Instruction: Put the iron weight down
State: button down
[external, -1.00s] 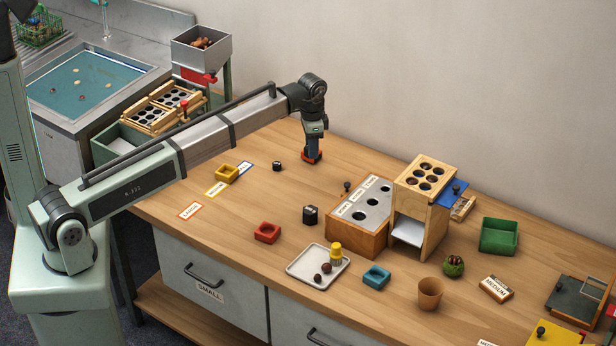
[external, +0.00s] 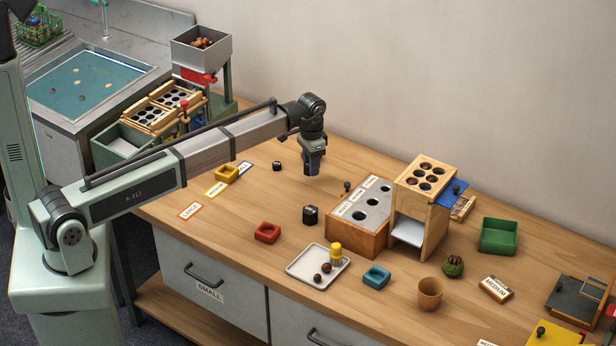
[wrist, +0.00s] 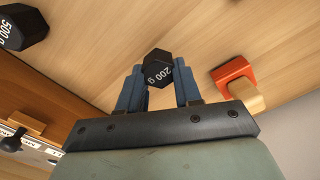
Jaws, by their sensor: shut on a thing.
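A black iron weight marked 200 g (wrist: 158,70) sits between my two blue fingers in the wrist view. My gripper (wrist: 159,88) is shut on it. In the external view my gripper (external: 312,172) points down, low over the back middle of the table. The fingers hide most of the held weight there, and I cannot tell whether it touches the wood. A larger black weight marked 500 g (wrist: 22,27) stands at the upper left of the wrist view. It also stands in front of the gripper in the external view (external: 310,214).
A red block with a wooden handle (wrist: 238,82) lies close to the right finger. A small black piece (external: 277,166) stands left of the gripper. The wooden grader box (external: 360,238) is to the right. A red dish (external: 267,233) and tray (external: 300,270) are in front.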

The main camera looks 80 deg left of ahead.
jog(key=shift+f, duration=1.75)
jog(key=shift+f, duration=0.1)
jog(key=c, duration=0.8)
grip_release()
notch_tip(320, 180, up, 12)
jog(key=shift+r, duration=0.1)
jog(key=shift+o, duration=0.3)
